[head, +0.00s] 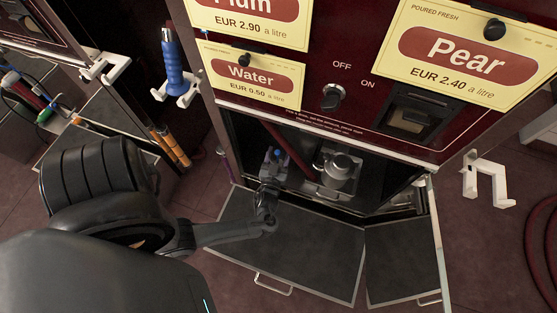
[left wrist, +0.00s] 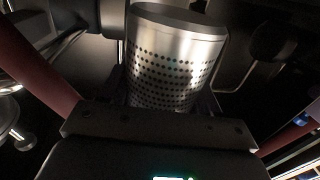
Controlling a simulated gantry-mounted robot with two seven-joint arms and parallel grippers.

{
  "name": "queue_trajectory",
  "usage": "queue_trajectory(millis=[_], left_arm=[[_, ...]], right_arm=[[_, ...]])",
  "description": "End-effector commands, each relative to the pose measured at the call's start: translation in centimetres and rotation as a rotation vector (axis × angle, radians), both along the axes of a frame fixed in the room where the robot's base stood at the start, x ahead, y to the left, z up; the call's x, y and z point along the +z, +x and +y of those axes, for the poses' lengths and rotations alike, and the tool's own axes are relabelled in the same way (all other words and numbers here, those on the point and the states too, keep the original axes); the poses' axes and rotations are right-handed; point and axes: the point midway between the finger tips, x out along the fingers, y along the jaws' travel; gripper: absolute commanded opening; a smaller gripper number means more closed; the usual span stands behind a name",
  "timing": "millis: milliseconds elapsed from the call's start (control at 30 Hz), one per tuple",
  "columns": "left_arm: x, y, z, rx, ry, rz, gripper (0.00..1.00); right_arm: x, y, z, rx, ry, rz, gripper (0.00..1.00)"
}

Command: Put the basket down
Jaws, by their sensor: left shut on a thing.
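The basket (left wrist: 176,62) is a shiny metal cylinder with rows of small holes, large in the middle of the left wrist view. My left gripper (left wrist: 162,100) is shut on it; the dark fingers lie at its two sides near its lower end. In the head view my left arm reaches into the open lower bay of the red pump, and my left gripper (head: 270,172) is small and dark there. The basket cannot be made out clearly in the head view. What lies under the basket is hidden. My right gripper is not in view.
A metal round-topped housing (head: 340,170) stands in the bay, right of my gripper. A dark red hose (head: 290,150) runs down beside it. Two open door panels (head: 290,245) (head: 402,260) spread out in front. A white hook (head: 484,180) sticks out at right.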

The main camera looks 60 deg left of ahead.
Motion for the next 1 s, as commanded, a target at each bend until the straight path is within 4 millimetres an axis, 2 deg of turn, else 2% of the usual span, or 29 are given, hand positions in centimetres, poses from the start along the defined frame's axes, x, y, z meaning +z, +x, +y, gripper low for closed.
queue_trajectory(millis=[33, 200, 667, 700, 867, 1000], left_arm=[[-1.0, 0.0, 0.0, 0.0, 0.0, 0.002, 0.3], [-3.1, 0.0, 0.0, 0.001, 0.001, 0.002, 0.3], [-3.5, 0.0, 0.0, 0.001, 0.0, 0.0, 0.3], [-3.6, 0.0, 0.0, 0.0, 0.0, 0.0, 0.63], [-3.4, 0.0, 0.0, 0.0, 0.001, 0.001, 0.87], [-3.4, 0.0, 0.0, 0.0, 0.001, 0.001, 0.87]], right_arm=[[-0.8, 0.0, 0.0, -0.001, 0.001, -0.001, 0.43], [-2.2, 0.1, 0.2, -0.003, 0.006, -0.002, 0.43], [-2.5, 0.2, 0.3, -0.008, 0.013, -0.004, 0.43], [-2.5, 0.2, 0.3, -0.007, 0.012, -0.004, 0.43], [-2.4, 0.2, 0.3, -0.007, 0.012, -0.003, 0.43], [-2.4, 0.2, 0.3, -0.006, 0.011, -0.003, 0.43]])
